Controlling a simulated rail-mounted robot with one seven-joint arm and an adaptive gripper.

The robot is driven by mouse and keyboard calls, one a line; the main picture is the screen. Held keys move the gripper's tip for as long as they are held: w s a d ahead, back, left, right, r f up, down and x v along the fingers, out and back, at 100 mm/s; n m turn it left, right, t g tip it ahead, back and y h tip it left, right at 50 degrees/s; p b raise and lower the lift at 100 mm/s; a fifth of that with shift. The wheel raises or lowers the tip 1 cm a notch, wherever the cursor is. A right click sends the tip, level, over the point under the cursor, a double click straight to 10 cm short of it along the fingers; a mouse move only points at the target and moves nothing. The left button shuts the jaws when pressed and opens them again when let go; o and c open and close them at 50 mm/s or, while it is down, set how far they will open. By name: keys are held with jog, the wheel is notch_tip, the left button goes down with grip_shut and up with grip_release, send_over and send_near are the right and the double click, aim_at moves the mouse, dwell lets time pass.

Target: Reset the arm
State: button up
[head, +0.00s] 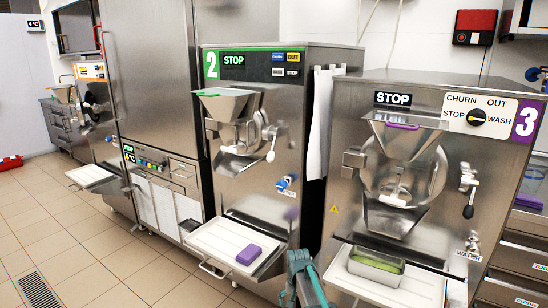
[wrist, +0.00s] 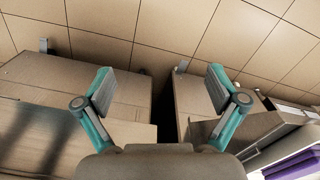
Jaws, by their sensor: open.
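My gripper (wrist: 160,86) is open and empty in the wrist view, with its two teal and grey fingers spread apart. It points down toward the tiled floor and brownish panels below. In the head view my gripper (head: 302,280) shows as teal parts at the bottom edge, in front of machine 2 (head: 262,130) and to the left of machine 3's tray (head: 385,290). Its fingertips are not clear there. It does not visibly hold or touch anything.
Machine 2's tray (head: 215,240) holds a purple block (head: 249,255). A white towel (head: 322,120) hangs between the machines. The tiled floor (head: 90,240) at left is mostly free.

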jog(key=s+d+f+n, duration=0.25)
jog(key=s+d, duration=0.25)
jog(key=s, duration=0.7)
jog(key=s+d+f+n, duration=0.1)
jog(key=s+d+f, duration=0.25)
jog(key=s, duration=0.95)
jog(key=s+f+g+p, duration=0.2)
jog(key=s+f, duration=0.2)
jog(key=s, duration=0.5)
jog(key=s+f+g+p, duration=0.2)
jog(key=s+f, duration=0.1)
jog(key=s, duration=0.6)
jog(key=s+f+g+p, duration=0.2)
jog(key=s+f, duration=0.2)
jog(key=s, duration=0.5)
jog(key=shift+s+d+f+g, duration=0.15)
jog(key=shift+d+f+g, duration=0.15)
jog(key=shift+d+g, duration=0.1)
jog(key=shift+m, duration=0.25)
